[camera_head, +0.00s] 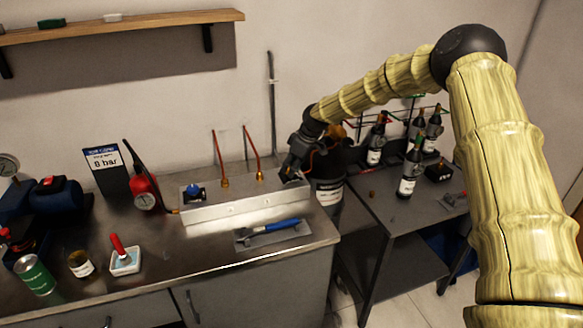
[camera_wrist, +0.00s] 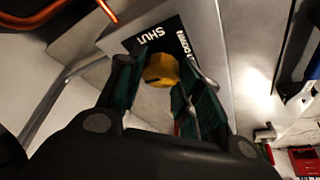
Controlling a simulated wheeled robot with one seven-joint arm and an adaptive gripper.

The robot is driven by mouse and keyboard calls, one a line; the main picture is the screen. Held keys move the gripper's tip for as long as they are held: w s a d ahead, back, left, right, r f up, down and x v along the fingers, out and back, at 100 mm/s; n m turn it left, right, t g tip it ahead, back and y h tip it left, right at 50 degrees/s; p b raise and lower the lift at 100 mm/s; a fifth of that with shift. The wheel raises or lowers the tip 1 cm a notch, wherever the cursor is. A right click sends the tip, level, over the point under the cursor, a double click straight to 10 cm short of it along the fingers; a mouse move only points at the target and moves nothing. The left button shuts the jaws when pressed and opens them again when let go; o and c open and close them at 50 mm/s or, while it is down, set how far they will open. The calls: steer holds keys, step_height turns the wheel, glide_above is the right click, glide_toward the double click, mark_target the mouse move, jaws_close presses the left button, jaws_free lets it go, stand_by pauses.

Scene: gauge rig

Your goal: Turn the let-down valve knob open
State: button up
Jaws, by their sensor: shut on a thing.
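The let-down valve knob (camera_wrist: 162,71) is yellow and sits between my fingertips in the wrist view. A black label (camera_wrist: 160,34) behind it reads SHUT, with part of DOWN showing. My gripper (camera_head: 289,173) is at the right end of the grey manifold block (camera_head: 245,207) in the head view. Its green-padded fingers also show in the wrist view (camera_wrist: 157,66), shut on the knob from both sides. In the head view my gripper hides the knob. I cannot tell how far the knob is turned.
Two copper pipes (camera_head: 219,160) rise from the block. A blue-handled tool (camera_head: 275,227) lies in front. Bottles (camera_head: 411,168) stand on the right table. A sign (camera_head: 105,168) reads 6 bar.

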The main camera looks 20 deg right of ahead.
steer(key=shift+d, duration=0.1)
steer(key=o, duration=1)
steer(key=shift+o, duration=0.2)
steer(key=shift+r, duration=0.1)
steer(key=v, duration=1.1)
steer(key=shift+d+r, duration=0.25)
steer(key=shift+r, duration=0.05)
steer(key=shift+s, duration=0.15)
steer(key=shift+r, duration=0.1)
